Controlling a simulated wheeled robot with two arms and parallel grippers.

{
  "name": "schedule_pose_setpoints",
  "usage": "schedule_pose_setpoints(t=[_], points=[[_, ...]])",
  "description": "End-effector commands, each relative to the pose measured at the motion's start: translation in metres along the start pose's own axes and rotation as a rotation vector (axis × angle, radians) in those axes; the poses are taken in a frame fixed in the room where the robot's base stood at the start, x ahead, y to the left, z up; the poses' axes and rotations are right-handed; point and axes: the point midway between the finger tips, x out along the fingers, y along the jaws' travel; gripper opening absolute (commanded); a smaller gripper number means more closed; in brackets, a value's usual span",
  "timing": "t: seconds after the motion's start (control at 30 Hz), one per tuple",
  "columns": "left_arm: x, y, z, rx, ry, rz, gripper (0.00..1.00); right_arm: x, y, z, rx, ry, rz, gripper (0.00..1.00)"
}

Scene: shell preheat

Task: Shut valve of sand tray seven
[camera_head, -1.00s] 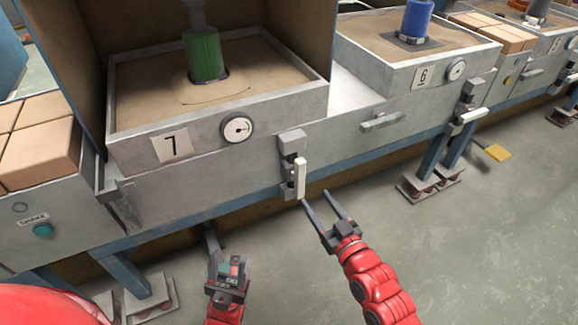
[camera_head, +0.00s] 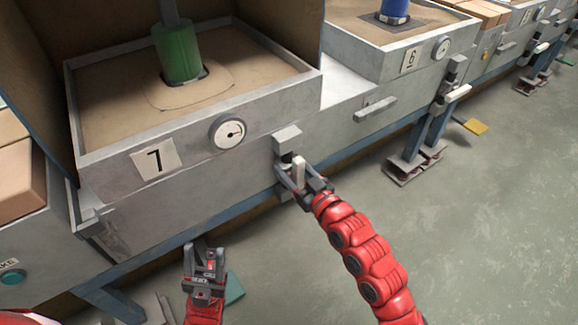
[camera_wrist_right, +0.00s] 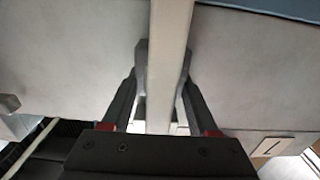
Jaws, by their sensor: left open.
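Sand tray seven (camera_head: 100,187) fills the left of the head view, with a plate marked 7 (camera_head: 154,160) and a round gauge (camera_head: 227,132) on its front. Its valve, a dark block with a pale lever (camera_head: 298,172), sits right of the gauge. The lever stands upright. My right gripper (camera_head: 292,176) is at the lever, with one finger on each side. My left gripper (camera_head: 203,250) is open and empty, low in front of the tray.
Tray six (camera_head: 372,62) stands to the right with its own gauge (camera_head: 441,48) and a pale lever (camera_head: 457,93). A handle (camera_head: 374,109) projects from the bench front between them. Bench feet (camera_head: 414,165) stand on the floor.

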Motion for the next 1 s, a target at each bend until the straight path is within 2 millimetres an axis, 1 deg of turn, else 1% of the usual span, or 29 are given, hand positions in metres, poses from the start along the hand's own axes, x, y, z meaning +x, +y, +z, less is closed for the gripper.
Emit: schedule_pose_setpoints(t=[0.03, 0.17, 0.2, 0.27, 0.3, 0.33, 1.0], points=[[0.0001, 0.0, 0.0, 0.0, 0.0, 0.0, 0.5, 0.0, 0.0, 0.0, 0.0, 0.0, 0.0, 0.53], [0.0, -0.0001, 0.0, 0.0, 0.0, 0.0, 0.5, 0.0, 0.0, 0.0, 0.0, 0.0, 0.0, 0.29], [0.0, -0.0001, 0.0, 0.0, 0.0, 0.0, 0.5, 0.0, 0.0, 0.0, 0.0, 0.0, 0.0, 0.22], [0.0001, -0.0001, 0.0, 0.0, 0.0, 0.0, 0.5, 0.0, 0.0, 0.0, 0.0, 0.0, 0.0, 0.11], [0.0, -0.0001, 0.0, 0.0, 0.0, 0.0, 0.5, 0.0, 0.0, 0.0, 0.0, 0.0, 0.0, 0.04], [0.0, -0.0001, 0.0, 0.0, 0.0, 0.0, 0.5, -0.0001, 0.0, 0.0001, 0.0, 0.0, 0.0, 0.0], [0.0, -0.0001, 0.0001, 0.0, 0.0, 0.0, 0.5, -0.0001, 0.0, 0.0002, 0.0, 0.0, 0.0, 0.0]])
